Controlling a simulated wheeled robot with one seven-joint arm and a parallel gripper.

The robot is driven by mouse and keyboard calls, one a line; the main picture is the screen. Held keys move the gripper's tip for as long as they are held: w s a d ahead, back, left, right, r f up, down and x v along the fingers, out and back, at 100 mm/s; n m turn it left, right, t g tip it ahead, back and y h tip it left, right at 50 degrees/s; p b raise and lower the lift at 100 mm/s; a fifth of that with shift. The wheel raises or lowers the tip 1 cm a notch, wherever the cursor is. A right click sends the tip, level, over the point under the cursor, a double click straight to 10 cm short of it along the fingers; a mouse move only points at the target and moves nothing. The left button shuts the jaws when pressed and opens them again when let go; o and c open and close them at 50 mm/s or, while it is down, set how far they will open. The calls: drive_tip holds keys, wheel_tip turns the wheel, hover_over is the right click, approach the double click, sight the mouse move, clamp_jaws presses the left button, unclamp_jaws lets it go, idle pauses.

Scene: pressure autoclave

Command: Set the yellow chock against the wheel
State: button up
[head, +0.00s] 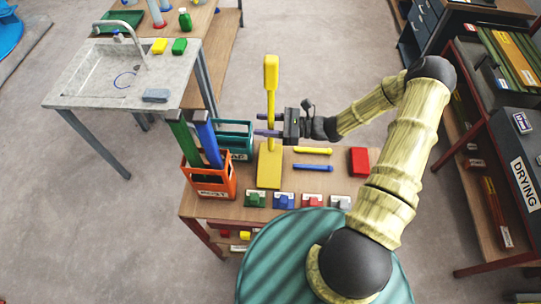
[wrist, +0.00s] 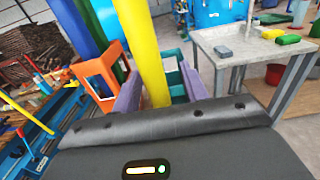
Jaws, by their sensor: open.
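The yellow chock (head: 269,168) stands on the wooden table, a block with a long upright handle. My gripper (head: 262,125) is at the handle's lower part, with its purple fingers reaching left around it. In the wrist view, the yellow handle (wrist: 145,45) rises between the two spread fingers (wrist: 160,88). The gripper is open; whether a finger touches the handle I cannot tell. I cannot make out the wheel in either view.
An orange crate (head: 208,190) with tall green and blue pieces and a teal crate (head: 236,128) stand left of the chock. A red block (head: 359,161), a yellow bar (head: 312,151) and a blue bar (head: 313,168) lie to the right. Several small coloured pieces line the front edge.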

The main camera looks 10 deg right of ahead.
drive_tip(key=shift+a+f, duration=0.1)
drive_tip(key=shift+c, duration=0.2)
drive_tip(key=shift+s, duration=0.1)
drive_tip(key=c, duration=0.4)
clamp_jaws()
idle(0.9)
